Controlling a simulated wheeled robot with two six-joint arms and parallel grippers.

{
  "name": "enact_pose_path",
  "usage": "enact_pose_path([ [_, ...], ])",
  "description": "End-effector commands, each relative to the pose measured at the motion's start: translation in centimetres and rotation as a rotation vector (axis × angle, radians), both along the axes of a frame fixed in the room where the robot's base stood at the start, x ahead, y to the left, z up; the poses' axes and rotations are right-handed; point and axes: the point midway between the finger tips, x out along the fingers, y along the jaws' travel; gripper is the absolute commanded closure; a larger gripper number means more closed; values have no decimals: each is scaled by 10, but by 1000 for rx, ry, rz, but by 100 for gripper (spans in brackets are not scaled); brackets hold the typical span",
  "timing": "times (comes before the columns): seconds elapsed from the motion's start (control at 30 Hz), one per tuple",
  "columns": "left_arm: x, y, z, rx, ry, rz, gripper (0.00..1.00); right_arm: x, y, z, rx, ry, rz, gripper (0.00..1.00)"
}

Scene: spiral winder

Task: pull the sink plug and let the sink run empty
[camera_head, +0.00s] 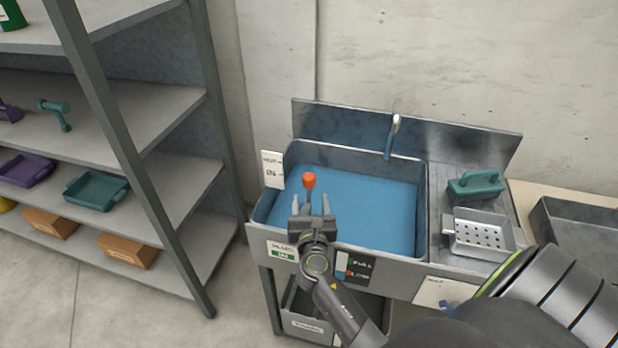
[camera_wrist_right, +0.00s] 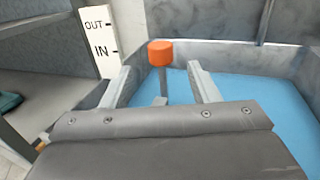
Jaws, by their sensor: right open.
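The sink (camera_head: 422,215) is a grey metal basin holding blue water (camera_head: 375,205). The plug's orange knob (camera_head: 309,180) stands above the water on a grey stem near the basin's left side. My right gripper (camera_head: 312,205) is open over the sink's front left, with the knob just beyond its fingertips in the head view. In the right wrist view, the orange knob (camera_wrist_right: 160,53) and its stem show between and beyond the two open fingers (camera_wrist_right: 160,85); I see no contact. The plug's lower end is hidden. My left gripper is not in view.
An IN/OUT label plate (camera_head: 272,169) stands at the sink's left rim. A faucet (camera_head: 392,135) rises at the back. A shelf rack (camera_head: 150,130) stands left.

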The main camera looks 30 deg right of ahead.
Motion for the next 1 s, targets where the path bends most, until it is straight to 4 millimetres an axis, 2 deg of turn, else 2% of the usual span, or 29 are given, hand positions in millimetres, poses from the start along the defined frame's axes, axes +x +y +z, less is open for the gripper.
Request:
enact_pose_path([
  [0.03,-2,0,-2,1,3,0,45,11,-7,0,-5,-2,1,45],
  [0.2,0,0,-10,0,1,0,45,42,-26,-2,-3,-2,0,45],
  [0.4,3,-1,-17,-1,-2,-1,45,68,-41,-2,-1,0,1,45],
  [0.6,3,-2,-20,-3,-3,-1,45,78,-48,-1,1,1,0,45],
  [0.87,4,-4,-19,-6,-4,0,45,79,-48,0,1,0,0,45],
  [1.0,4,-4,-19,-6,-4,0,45,78,-48,0,1,0,0,62],
])
